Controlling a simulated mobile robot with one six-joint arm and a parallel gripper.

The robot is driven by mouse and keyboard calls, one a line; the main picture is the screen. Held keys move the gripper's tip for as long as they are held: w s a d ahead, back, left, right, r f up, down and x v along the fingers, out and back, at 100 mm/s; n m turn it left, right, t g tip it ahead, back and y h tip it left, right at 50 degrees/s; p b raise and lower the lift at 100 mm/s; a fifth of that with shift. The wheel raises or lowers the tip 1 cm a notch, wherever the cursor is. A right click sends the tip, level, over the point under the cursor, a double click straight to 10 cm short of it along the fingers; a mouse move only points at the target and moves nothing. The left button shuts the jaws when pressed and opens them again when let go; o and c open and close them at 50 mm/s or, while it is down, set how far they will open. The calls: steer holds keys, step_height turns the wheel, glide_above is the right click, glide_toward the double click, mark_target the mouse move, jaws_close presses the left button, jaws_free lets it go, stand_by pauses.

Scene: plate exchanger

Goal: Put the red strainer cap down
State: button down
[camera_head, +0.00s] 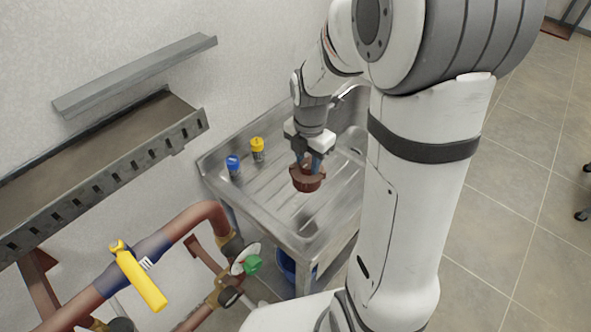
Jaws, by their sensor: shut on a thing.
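The red strainer cap (306,181) is a round, dark red piece in the middle of the head view. My gripper (309,163) points down and is shut on the top of the cap. The cap is over the grey metal drainboard table (268,203). I cannot tell whether its underside touches the surface or hangs just above it. The gripper hides part of the cap's top.
A blue-topped bottle (233,166) and a yellow-topped bottle (257,149) stand left of the cap. The drainboard's front left is clear.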

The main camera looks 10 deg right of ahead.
step_height(320, 180, down, 10)
steer(key=shift+p, duration=0.7)
steer(key=c, duration=1)
jaws_free()
